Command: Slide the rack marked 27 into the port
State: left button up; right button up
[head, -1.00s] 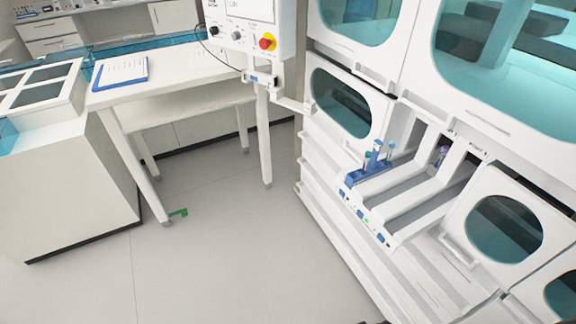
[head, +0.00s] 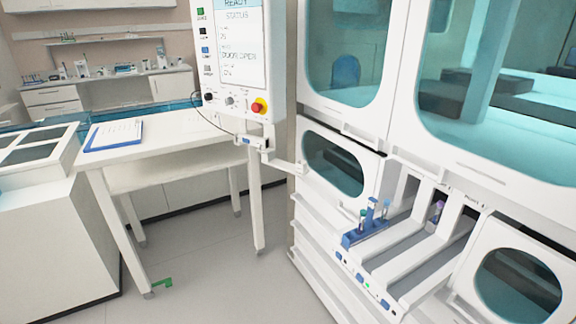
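A blue rack (head: 366,228) holding a few capped tubes sits at the front end of the leftmost lane of the white track on the machine. Any number on it is too small to read. The port slots (head: 410,196) open into the machine behind the lanes. A purple-capped tube (head: 438,210) stands deeper in a lane to the right. Small blue and green indicators (head: 366,287) line the track's front edge. Neither of my grippers is in view.
A white table (head: 180,140) with a clipboard (head: 114,134) stands at left. A green piece (head: 162,283) lies by its leg. Floor between is clear.

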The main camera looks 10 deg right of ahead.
aim_at(372, 228)
jog(key=u, duration=1.4)
jog(key=i, duration=2.9)
jog(key=z, duration=3.2)
